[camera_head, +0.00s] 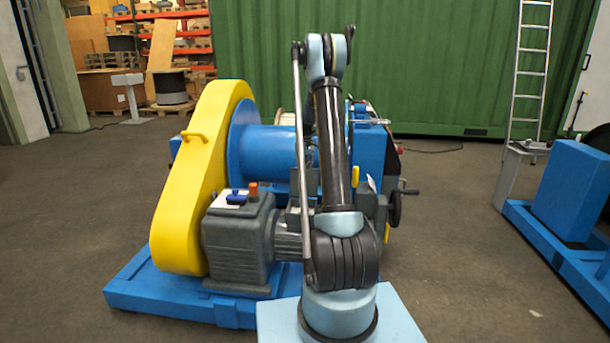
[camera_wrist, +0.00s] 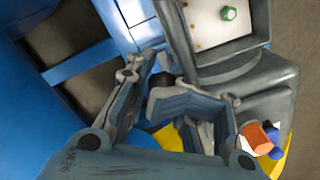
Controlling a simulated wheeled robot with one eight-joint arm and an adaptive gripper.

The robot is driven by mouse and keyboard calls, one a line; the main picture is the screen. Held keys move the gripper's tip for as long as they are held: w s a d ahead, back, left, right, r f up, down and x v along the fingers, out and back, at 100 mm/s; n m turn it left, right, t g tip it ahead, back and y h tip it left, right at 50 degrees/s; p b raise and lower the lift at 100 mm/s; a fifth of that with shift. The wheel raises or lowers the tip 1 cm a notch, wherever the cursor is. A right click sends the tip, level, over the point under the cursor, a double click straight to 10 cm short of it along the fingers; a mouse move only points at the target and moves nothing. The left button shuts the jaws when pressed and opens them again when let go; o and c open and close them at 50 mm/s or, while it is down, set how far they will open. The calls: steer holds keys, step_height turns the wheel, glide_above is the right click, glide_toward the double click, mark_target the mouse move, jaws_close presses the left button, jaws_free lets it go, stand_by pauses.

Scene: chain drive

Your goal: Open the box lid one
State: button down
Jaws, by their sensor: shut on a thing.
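In the wrist view a grey box (camera_wrist: 238,45) shows at the top, with a pale inner panel bearing a green round button (camera_wrist: 228,13). Its inside is exposed. A narrow grey slab along its left side looks like the box lid (camera_wrist: 174,32), seen nearly edge-on and swung away from the opening. My gripper (camera_wrist: 156,78) is at the lower end of this slab, with its fingers closed around a small dark part there. The fingers hide most of the contact. In the head view my arm stands in front of the machine and hides my gripper and the box.
A grey gear housing (camera_head: 238,243) with orange and blue knobs stands close to my gripper. A yellow chain guard (camera_head: 187,190) and blue drum (camera_head: 265,150) are on a blue base frame (camera_head: 180,303). Another blue frame (camera_head: 560,250) stands right. Floor between is clear.

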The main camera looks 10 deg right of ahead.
steer(key=shift+w+a+r, duration=0.1)
steer(key=shift+r, duration=0.25)
steer(key=c, duration=1.7)
jaws_free()
steer(key=shift+r, duration=0.15)
steer(key=shift+o, duration=1.4)
step_height(320, 180, up, 12)
